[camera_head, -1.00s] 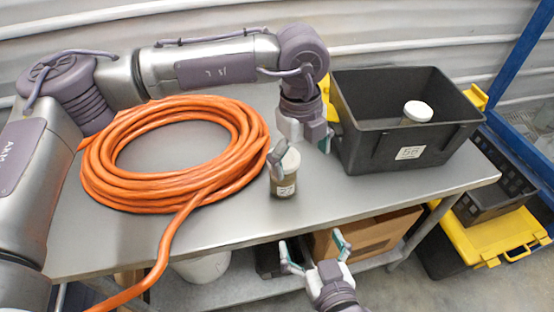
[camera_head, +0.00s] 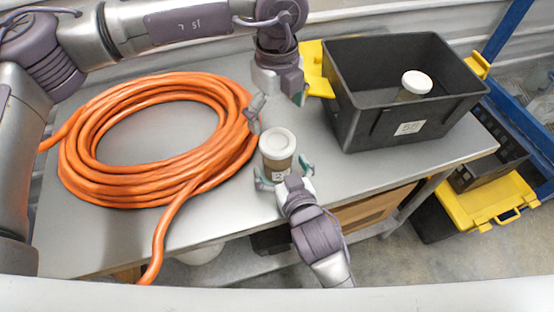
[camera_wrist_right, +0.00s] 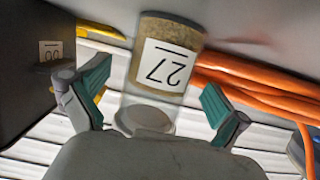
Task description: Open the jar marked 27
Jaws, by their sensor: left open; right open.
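The jar marked 27 (camera_head: 279,158) stands upright on the metal table, with its white lid (camera_head: 278,141) on and brown contents inside. It also shows upside down in the right wrist view (camera_wrist_right: 160,88), where its label reads 27. My right gripper (camera_head: 284,176) is open at the jar's front, with one finger on each side; the wrist view shows gaps between the fingers and the jar. My left gripper (camera_head: 279,104) is open and empty, above and just behind the jar, its fingers pointing down.
A black bin (camera_head: 400,130) with yellow handles stands right of the jar and holds another white-lidded jar (camera_head: 414,86). A coiled orange hose (camera_head: 90,180) lies left, one length hanging over the front edge. The table (camera_head: 222,220) is bare around the jar. A yellow-lidded box (camera_head: 486,206) is at lower right.

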